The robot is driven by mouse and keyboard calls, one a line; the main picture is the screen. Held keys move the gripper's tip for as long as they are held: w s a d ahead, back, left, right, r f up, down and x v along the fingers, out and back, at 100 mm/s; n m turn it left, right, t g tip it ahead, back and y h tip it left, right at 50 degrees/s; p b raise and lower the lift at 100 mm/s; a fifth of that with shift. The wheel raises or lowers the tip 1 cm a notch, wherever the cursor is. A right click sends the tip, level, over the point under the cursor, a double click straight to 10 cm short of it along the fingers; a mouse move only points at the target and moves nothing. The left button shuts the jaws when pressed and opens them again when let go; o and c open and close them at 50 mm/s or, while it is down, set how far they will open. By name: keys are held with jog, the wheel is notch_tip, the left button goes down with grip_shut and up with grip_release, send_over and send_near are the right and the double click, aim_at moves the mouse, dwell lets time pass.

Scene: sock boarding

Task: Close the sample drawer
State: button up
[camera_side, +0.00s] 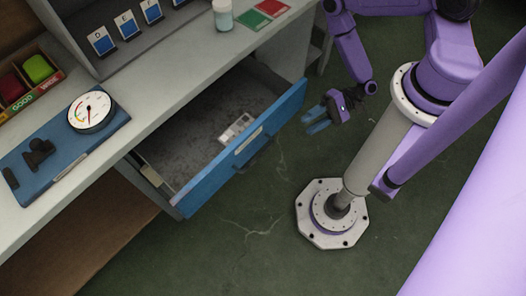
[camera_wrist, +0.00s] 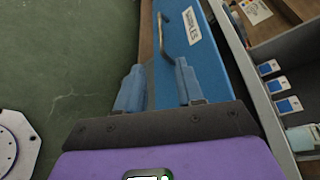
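The sample drawer is pulled out from under the bench in the side view. Its blue front (camera_side: 215,181) has a pale label and a dark handle (camera_side: 258,151). A small white item (camera_side: 236,129) lies inside. In the wrist view the blue front (camera_wrist: 205,67) carries a "SAMPLES" label (camera_wrist: 192,26) and a bent handle (camera_wrist: 163,36). My gripper (camera_side: 312,122) is just outside the front's right end, seemingly apart from it. The wrist view shows its two blue fingers (camera_wrist: 158,80) spread with nothing held; whether they touch the front is unclear there.
The bench top (camera_side: 160,88) above the drawer holds a round dial gauge (camera_side: 91,111) on a blue base, a lidded jar (camera_side: 222,15), and red and green cards (camera_side: 262,12). A bin with red and green items (camera_side: 25,75) stands at left. The floor (camera_side: 240,225) before the drawer is clear.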

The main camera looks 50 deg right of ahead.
aim_at(262, 154)
jog(key=shift+x, duration=8.75)
jog(key=shift+r, duration=0.1)
grip_shut()
